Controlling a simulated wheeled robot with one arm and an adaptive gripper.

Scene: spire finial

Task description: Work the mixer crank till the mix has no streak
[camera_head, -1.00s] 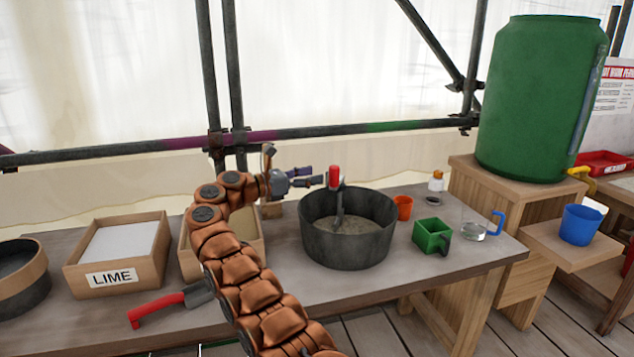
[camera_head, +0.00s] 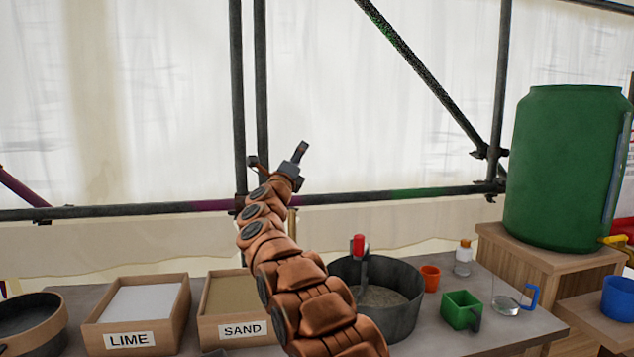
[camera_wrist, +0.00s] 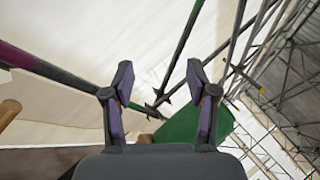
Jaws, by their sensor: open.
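The mixer is a dark round tub (camera_head: 403,318) on the bench, with grey mix (camera_head: 382,297) inside. The crank has a red handle (camera_head: 359,246) that stands upright above the tub. My arm hides the tub's left side, and I cannot tell whether the mix has streaks. My gripper (camera_head: 301,152) is raised above and to the left of the tub, well apart from the crank. In the wrist view my gripper (camera_wrist: 160,105) has its two purple-padded fingers spread apart, with nothing between them.
A lime box (camera_head: 130,340) and a sand box (camera_head: 242,328) stand left of the tub. An orange cup (camera_head: 430,277), a green square cup (camera_head: 460,309), a small bottle (camera_head: 463,258) and a glass jug (camera_head: 507,305) stand to its right. Scaffold poles (camera_head: 240,110) rise behind my gripper.

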